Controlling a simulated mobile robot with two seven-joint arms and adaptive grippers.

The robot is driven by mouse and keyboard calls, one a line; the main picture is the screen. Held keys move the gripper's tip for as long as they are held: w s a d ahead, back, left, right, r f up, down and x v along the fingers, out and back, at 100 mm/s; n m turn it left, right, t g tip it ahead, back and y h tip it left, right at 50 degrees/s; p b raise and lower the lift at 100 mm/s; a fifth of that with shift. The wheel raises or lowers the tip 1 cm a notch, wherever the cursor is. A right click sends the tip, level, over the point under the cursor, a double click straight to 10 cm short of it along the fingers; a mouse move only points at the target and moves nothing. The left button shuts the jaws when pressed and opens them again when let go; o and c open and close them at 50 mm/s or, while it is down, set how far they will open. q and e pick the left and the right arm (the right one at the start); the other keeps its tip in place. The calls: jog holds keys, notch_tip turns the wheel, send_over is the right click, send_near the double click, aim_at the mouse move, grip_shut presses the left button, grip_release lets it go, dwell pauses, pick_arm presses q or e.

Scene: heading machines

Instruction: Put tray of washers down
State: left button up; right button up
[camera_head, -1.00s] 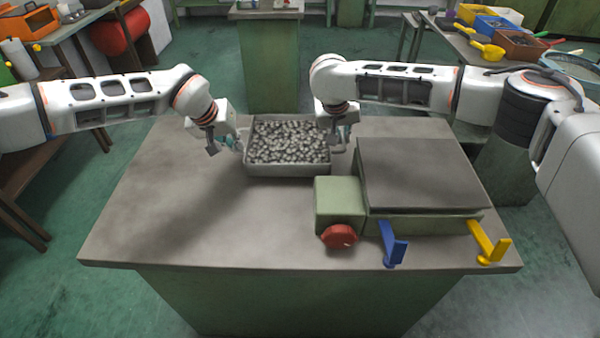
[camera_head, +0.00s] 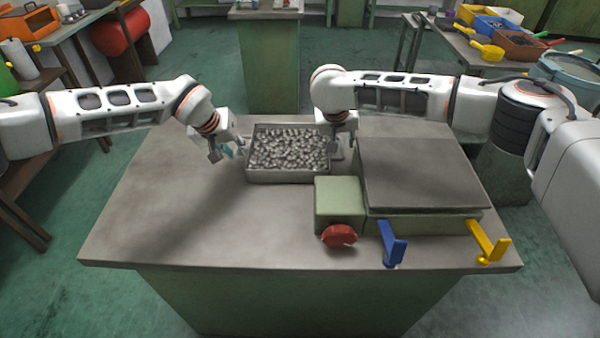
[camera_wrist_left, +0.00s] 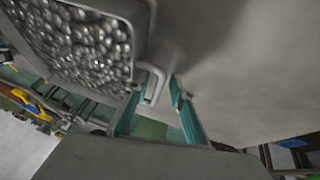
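The tray of washers (camera_head: 288,177) is a grey metal tray full of small shiny metal pieces. It sits level on the grey worktable, left of the green machine block, and seems to rest on the tabletop. Its left handle (camera_wrist_left: 157,82) shows in the left wrist view. My left gripper (camera_head: 229,151) is at the tray's left side. In the left wrist view its teal fingers (camera_wrist_left: 155,100) are spread on either side of the handle, with gaps. My right gripper (camera_head: 338,147) is at the tray's right side; its fingers are too small and covered to judge.
The worktable (camera_head: 190,220) is bare at the left and front left. A green block with a red knob (camera_head: 339,236) and a dark flat plate (camera_head: 420,175) stand to the right. A blue lever (camera_head: 392,243) and a yellow lever (camera_head: 489,242) stick out in front.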

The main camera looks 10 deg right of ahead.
jog(key=shift+a+f, duration=0.1)
jog(key=shift+a, duration=0.05)
pick_arm(q)
jog(key=shift+r, duration=0.55)
jog(key=r, duration=0.3)
jog(key=shift+s+r, duration=0.3)
jog(key=shift+r, duration=0.1)
jog(key=s+a+r+n+y, duration=0.1)
jog(key=s+r+n, duration=0.3)
jog(key=s+r, duration=1.3)
jog(key=s+a, duration=0.1)
jog(key=s, duration=0.2)
jog(key=shift+s+a+t+y, duration=0.15)
jog(key=shift+s+t+y, duration=0.2)
jog(key=shift+t+y, duration=0.05)
pick_arm(e)
jog(key=v, duration=1.2)
pick_arm(q)
jog(key=shift+r, duration=0.1)
pick_arm(e)
jog(key=shift+s, duration=0.1)
